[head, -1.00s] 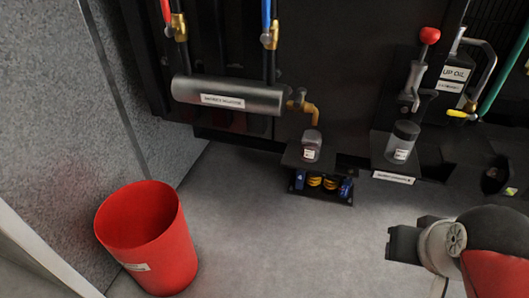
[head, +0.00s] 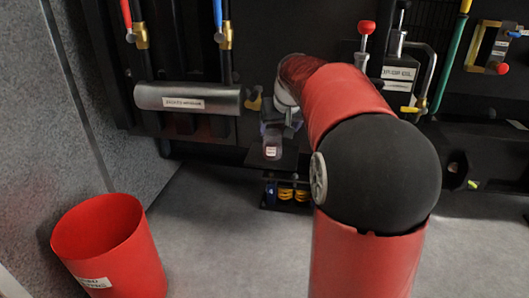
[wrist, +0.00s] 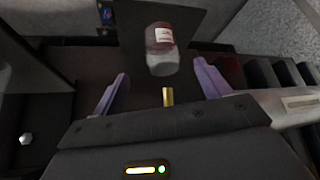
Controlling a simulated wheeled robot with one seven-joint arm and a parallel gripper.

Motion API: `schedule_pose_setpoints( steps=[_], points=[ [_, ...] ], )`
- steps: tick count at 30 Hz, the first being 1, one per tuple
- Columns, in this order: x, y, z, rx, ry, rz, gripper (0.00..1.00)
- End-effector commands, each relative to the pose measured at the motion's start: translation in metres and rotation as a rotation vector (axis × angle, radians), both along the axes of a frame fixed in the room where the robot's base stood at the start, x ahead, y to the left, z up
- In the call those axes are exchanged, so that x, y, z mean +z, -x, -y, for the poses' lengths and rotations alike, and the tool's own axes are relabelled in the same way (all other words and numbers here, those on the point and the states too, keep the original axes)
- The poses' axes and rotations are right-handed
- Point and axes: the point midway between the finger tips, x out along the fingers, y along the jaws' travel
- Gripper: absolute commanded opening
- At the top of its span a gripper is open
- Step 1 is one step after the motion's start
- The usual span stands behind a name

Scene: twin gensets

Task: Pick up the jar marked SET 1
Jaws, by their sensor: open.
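A small clear jar (head: 272,144) with a white label stands on a dark shelf (head: 288,159) below the grey cylinder. In the wrist view the jar (wrist: 162,52) shows a reddish end, greyish contents and a label too small to read surely. My gripper (wrist: 160,72) is open, its two purple fingers apart, with the jar just beyond and between the fingertips. I cannot tell whether either finger touches it. In the head view my gripper (head: 279,127) is at the jar's upper part and partly hides it.
A grey labelled cylinder (head: 190,98) is left of my gripper. A brass pipe (wrist: 168,97) shows between my fingers. A red bin (head: 110,248) stands on the floor at left. Yellow and blue parts (head: 287,194) are under the shelf. My arm covers the area to the right.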

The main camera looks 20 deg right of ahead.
Motion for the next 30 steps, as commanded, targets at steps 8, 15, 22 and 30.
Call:
schedule_pose_setpoints(
  steps=[8,15,22,30],
  points=[
    [-0.024,-0.02,0.01,-0.005,-0.002,0.001,0.76],
    [-0.044,-0.036,0.007,-0.003,-0.001,0.001,0.76],
    [-0.067,-0.053,0.008,-0.005,-0.001,0.002,0.76],
    [-0.067,-0.053,0.008,-0.005,0.0,0.003,0.68]
  ],
)
